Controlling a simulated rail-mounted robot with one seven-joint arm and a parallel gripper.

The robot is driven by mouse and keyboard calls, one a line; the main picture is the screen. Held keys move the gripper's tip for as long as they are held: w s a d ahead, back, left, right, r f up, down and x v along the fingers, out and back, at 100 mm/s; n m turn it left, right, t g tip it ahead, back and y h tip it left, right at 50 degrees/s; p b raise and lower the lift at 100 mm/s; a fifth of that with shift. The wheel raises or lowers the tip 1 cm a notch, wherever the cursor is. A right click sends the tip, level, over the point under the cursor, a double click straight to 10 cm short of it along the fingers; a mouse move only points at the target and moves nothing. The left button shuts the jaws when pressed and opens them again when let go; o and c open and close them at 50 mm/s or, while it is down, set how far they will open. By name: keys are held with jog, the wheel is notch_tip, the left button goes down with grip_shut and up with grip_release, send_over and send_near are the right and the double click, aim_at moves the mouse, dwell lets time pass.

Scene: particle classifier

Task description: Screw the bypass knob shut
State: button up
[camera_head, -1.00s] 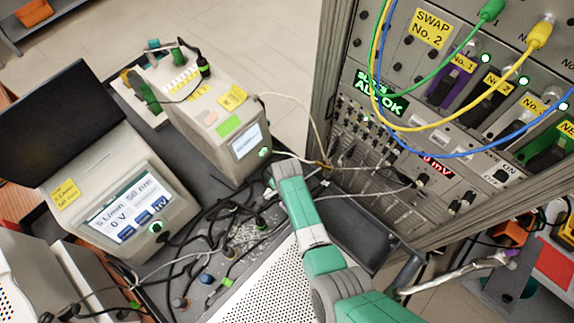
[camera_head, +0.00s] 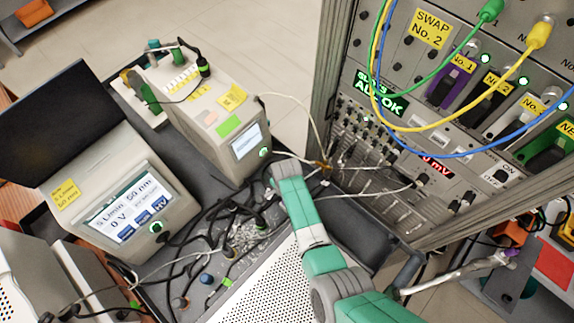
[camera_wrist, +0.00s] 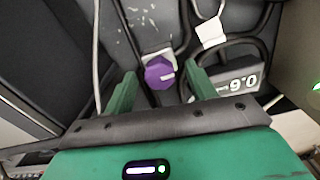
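A purple knob (camera_wrist: 159,72) with a pale mark on its face sits on a grey strip in the wrist view. My gripper (camera_wrist: 161,82) is open, with one green finger on each side of the knob. Gaps show between the fingers and the knob, and it does not look gripped. In the head view my green and grey arm reaches over the cart, and its end hides the knob and the fingertips. Whether this knob is the bypass knob cannot be read from a label.
Dark cables and a white tag (camera_wrist: 211,32) lie close to the right finger, beside a block with white digits (camera_wrist: 232,80). In the head view, a beige instrument with a small screen (camera_head: 247,141), a larger display unit (camera_head: 128,207) and a rack with hanging cables (camera_head: 430,170) surround the arm.

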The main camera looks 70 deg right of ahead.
notch_tip(320, 180, up, 8)
jog(key=shift+f+p, duration=0.1)
jog(key=shift+p, duration=0.7)
